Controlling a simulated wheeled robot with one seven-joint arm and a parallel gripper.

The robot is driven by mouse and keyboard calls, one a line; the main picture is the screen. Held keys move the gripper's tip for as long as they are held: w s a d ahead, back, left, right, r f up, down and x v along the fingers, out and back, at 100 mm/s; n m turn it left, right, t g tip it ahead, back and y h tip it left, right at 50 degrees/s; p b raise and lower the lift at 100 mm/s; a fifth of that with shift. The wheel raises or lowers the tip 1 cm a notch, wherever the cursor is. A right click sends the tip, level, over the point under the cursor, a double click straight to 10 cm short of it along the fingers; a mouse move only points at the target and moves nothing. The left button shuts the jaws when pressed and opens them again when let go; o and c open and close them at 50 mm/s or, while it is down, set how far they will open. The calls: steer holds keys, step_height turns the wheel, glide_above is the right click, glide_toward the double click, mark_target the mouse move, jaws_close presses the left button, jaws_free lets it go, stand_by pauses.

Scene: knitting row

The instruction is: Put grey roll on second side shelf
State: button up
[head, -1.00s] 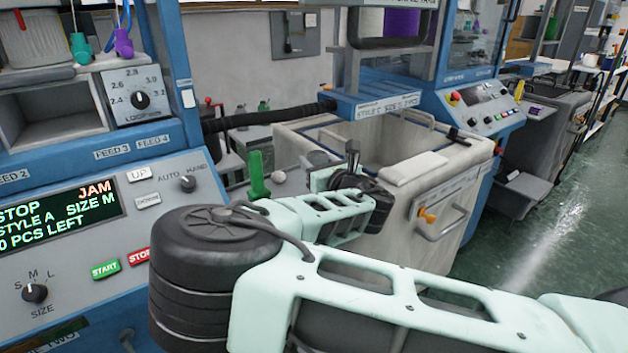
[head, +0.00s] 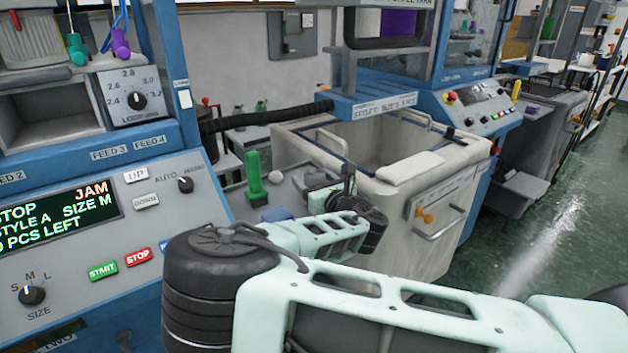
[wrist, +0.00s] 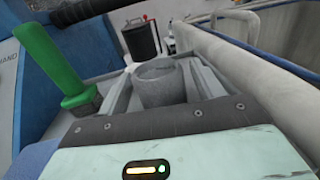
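A grey roll (wrist: 160,82) stands between the two grey fingers of my gripper (wrist: 165,88) in the wrist view, with its round top facing up. The fingers appear to press on both its sides. In the head view my gripper (head: 330,196) is small and partly hidden by my arm, with the roll (head: 317,180) at its tip. It is above or beside a grey ledge (head: 238,203) between the blue control panel and a pale bin. Whether the roll touches the ledge cannot be told. I cannot make out which surface is the second side shelf.
A green upright object (head: 254,178) stands on the ledge, close left of the gripper in the wrist view (wrist: 55,65). The pale bin (head: 300,150) is close behind. The control panel (head: 120,215) is at left; the floor at right is clear.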

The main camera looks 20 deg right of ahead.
steer(key=shift+r, duration=0.1)
steer(key=s+d+b, duration=0.2)
steer(key=s, duration=0.9)
steer(key=shift+s, duration=0.4)
steer(key=shift+d, duration=0.1)
